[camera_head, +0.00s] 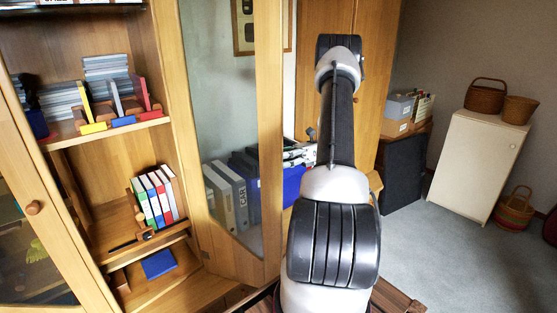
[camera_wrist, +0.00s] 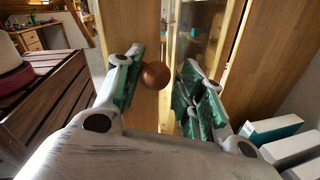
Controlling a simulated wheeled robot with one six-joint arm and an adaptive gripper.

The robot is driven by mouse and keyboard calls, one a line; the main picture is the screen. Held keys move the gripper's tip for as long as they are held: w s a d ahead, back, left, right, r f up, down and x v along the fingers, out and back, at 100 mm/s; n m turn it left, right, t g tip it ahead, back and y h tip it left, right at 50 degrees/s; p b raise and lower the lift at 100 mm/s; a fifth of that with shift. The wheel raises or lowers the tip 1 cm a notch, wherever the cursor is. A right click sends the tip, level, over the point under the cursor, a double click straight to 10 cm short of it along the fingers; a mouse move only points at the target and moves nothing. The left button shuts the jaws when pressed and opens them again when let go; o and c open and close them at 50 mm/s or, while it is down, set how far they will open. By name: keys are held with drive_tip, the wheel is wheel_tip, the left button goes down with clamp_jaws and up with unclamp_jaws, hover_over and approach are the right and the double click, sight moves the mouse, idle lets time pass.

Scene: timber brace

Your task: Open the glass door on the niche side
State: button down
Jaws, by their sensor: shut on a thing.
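In the wrist view my gripper (camera_wrist: 163,62) has its green-padded fingers on either side of a round brown knob (camera_wrist: 155,76), closed on it. The knob sits on a wooden door frame (camera_wrist: 130,30). In the head view a glass door (camera_head: 268,130) with a wooden frame stands out from the shelf cabinet, left of my arm. My arm hides the gripper and the held knob there. Another glass door (camera_head: 62,240) with a round wooden knob (camera_head: 33,207) is at the far left.
The cabinet shelves (camera_head: 150,125) hold books, binders and a blue item. Grey binders (camera_head: 225,195) show through the glass. A slatted wooden box (camera_wrist: 40,105) is left in the wrist view, with binders (camera_wrist: 270,130) at right. A white cabinet (camera_head: 475,165) with baskets stands right; grey carpet there is open.

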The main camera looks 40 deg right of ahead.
sight(276, 129)
drive_tip(key=shift+w+a+r, duration=0.15)
drive_tip(key=shift+w+a, duration=0.1)
drive_tip(key=shift+w, duration=0.25)
drive_tip(key=c, duration=1.3)
unclamp_jaws()
drive_tip(key=shift+w+a, duration=0.1)
drive_tip(key=shift+a, duration=0.1)
drive_tip(key=shift+c, duration=0.3)
drive_tip(key=shift+d, duration=0.1)
drive_tip(key=r, duration=1)
drive_tip(key=shift+s, duration=0.25)
drive_tip(key=shift+d, duration=0.1)
